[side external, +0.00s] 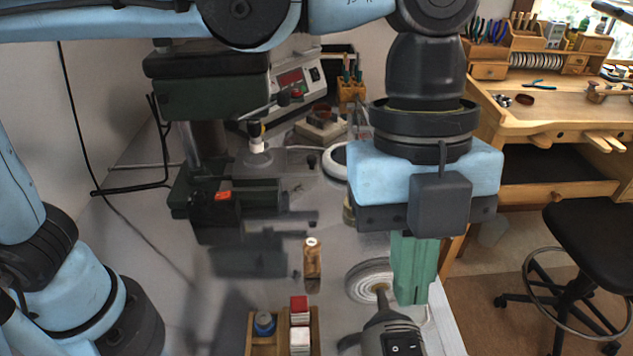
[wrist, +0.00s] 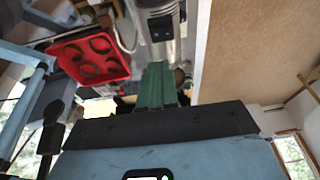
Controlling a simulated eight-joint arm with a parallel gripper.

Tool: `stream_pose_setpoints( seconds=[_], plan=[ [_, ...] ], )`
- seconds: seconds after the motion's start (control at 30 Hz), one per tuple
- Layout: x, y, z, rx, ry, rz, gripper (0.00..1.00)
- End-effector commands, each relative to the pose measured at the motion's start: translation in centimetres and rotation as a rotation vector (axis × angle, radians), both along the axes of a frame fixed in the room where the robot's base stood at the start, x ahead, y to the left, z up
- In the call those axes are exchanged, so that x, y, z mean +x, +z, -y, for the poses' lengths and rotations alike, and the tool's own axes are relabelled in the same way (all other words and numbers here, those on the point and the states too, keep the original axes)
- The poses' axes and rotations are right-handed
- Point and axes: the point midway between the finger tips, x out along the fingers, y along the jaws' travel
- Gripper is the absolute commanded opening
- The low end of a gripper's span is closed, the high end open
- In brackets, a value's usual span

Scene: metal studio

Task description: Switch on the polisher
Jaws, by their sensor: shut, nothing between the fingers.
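The polisher (side external: 385,328) is at the bottom of the side view, a grey motor body with a white buffing wheel (side external: 366,284) on its shaft. A black rocker switch (side external: 397,348) shows on its body, partly cut off by the frame's edge. My gripper (side external: 412,300) has green fingers that are closed together and empty. They point down, beside the wheel and above the switch end in the picture; the exact gap is unclear. In the wrist view, the polisher body (wrist: 158,12) with a dark switch panel shows beyond the closed green fingers (wrist: 157,68).
A wooden box (side external: 262,346) with red, white and blue items stands left of the polisher. A wooden-handled piece (side external: 312,262) stands behind it. A drill press (side external: 205,110) is at the back left. The wrist view shows a red tray (wrist: 68,52) with round holes.

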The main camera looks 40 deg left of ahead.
Motion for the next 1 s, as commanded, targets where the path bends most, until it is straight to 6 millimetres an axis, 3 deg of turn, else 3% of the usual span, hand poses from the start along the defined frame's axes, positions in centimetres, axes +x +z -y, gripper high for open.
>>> stream_pose_setpoints(
  seconds=[0.2, 0.4, 1.0],
  plan=[
    [0.7, 3.7, -0.9, 0.0, 0.002, 0.0, 0.0],
    [1.1, 5.7, -1.4, 0.0, 0.002, 0.0, 0.0],
    [1.5, 6.3, -1.2, 0.0, 0.001, 0.0, 0.0]
  ],
)
